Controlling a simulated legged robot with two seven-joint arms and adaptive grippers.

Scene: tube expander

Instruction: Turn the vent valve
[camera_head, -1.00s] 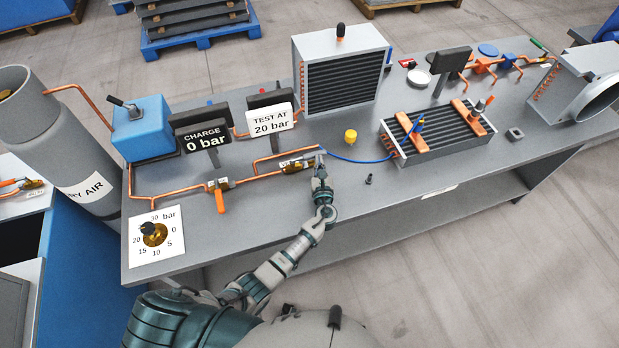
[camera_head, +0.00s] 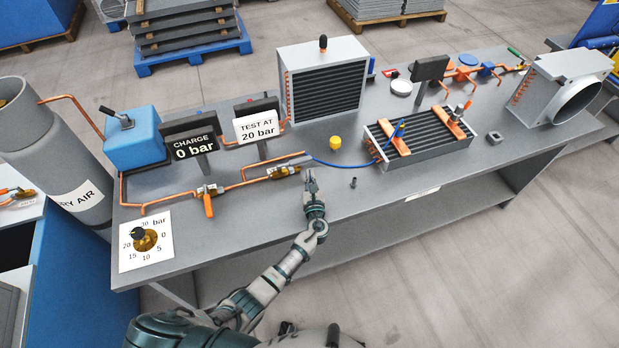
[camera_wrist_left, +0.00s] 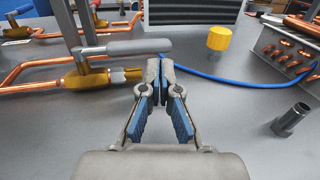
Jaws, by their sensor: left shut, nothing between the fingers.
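A brass valve (camera_head: 285,172) sits on the copper pipe near the bench's front middle. In the left wrist view the brass valve body (camera_wrist_left: 88,78) carries a grey lever (camera_wrist_left: 130,47) that lies roughly along the pipe, pointing right. I take this as the vent valve; no label shows on it. My left gripper (camera_head: 310,176) is just right of the valve over the bench. In the left wrist view its blue-padded fingers (camera_wrist_left: 160,85) are shut and empty; their tips appear beside the valve's right end. Contact with the lever cannot be told. My right gripper is not in view.
An orange-handled valve (camera_head: 207,197) stands left on the same pipe. A charge sign (camera_head: 190,147) reads 0 bar, beside a test sign (camera_head: 257,125). A blue hose (camera_head: 345,164) runs right to a finned coil (camera_head: 425,140). A yellow cap (camera_head: 335,142) and small dark fitting (camera_head: 353,183) are nearby.

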